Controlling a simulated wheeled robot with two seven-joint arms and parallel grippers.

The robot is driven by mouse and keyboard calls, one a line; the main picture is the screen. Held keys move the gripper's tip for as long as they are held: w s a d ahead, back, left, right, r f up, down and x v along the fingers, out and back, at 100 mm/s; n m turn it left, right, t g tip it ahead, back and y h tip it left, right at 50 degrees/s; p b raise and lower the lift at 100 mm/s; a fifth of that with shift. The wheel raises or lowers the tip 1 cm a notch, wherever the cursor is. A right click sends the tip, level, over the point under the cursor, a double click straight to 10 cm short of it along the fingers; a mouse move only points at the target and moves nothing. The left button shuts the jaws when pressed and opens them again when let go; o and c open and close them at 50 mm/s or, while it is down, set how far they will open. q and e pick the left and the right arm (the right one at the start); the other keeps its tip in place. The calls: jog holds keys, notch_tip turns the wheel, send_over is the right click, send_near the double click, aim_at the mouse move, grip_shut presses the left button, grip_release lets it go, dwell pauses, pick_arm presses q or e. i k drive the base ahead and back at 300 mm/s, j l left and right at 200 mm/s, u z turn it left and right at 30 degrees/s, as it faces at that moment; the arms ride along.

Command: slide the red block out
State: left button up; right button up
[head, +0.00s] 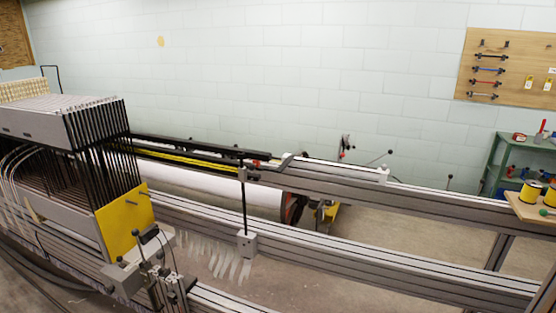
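No clear red block shows in the head view. A small red spot (257,163) sits on the machine's upper rail near the centre, too small to tell what it is. A dark red part (291,208) shows at the right end of the white roller (220,192), partly hidden by the rails. Neither of my grippers can be made out in this view.
A loom-like machine with a grey-topped frame stack (95,120) and yellow plate (125,220) fills the left. Long metal rails (390,258) run to the right. A green shelf (500,165), yellow spools (529,192) and a pegboard (508,68) are at the right.

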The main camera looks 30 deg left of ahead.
aim_at(255, 163)
jog(key=u, duration=1.2)
